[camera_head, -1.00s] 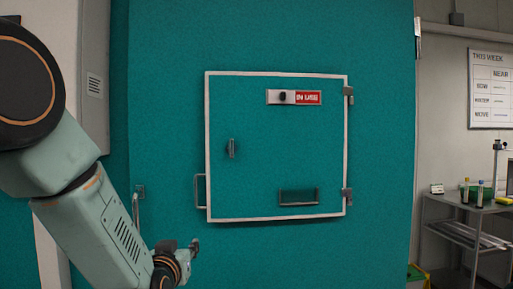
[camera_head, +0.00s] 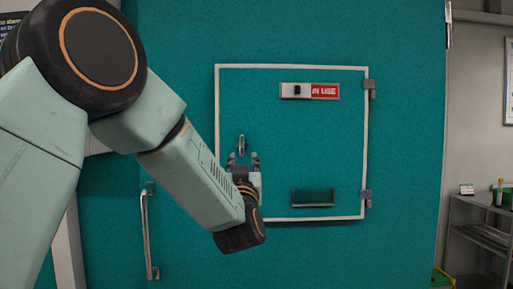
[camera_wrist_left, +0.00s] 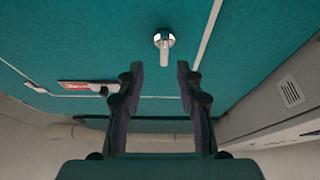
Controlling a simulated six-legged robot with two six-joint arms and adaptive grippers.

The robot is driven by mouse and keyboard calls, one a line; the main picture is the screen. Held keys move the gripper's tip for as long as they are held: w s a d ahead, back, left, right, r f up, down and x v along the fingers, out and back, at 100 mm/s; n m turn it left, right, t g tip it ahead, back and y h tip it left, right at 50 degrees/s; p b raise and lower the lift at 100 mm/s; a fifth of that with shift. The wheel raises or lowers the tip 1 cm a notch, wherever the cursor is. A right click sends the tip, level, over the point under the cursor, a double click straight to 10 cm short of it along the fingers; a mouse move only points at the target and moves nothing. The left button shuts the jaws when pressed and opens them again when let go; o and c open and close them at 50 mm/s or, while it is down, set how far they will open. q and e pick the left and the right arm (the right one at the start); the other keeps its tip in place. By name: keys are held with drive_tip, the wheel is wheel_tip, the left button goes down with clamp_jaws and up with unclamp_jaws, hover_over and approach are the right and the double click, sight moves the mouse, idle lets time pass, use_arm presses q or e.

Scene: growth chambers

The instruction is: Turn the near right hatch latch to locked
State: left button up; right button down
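The hatch (camera_head: 335,130) is a teal panel with a white frame, closed on the teal chamber front. Its latch (camera_head: 241,145) is a small metal handle near the hatch's left edge, standing upright in the head view. In the left wrist view the latch (camera_wrist_left: 163,45) shows as a round base with a pale lever, ahead of the fingers. My left gripper (camera_head: 242,160) is just below the latch, fingers pointing up toward it. In the left wrist view the left gripper (camera_wrist_left: 160,75) is open, with the latch between the finger lines but beyond the tips. My right gripper is not in view.
A slider sign reading IN USE (camera_head: 310,91) is at the hatch top. A small tray (camera_head: 313,197) sits low on the hatch. Hinges (camera_head: 367,198) are on the right edge. A long door handle (camera_head: 149,230) stands at lower left. A shelf (camera_head: 483,225) is at right.

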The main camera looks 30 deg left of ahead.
sight(242, 145)
use_arm(q)
drive_tip(key=x, duration=0.3)
drive_tip(key=p+x, duration=0.1)
drive_tip(key=x, duration=0.3)
drive_tip(key=shift+a+r, duration=0.1)
drive_tip(key=shift+r, duration=0.35)
drive_tip(key=shift+s+a+f, duration=0.1)
drive_tip(key=shift+a, duration=0.25)
drive_tip(key=shift+f, duration=0.1)
drive_tip(key=shift+c, duration=0.9)
drive_tip(key=shift+d, duration=0.25)
drive_tip(key=c, duration=0.3)
drive_tip(key=shift+a, duration=0.2)
clamp_jaws()
drive_tip(key=shift+d, duration=0.1)
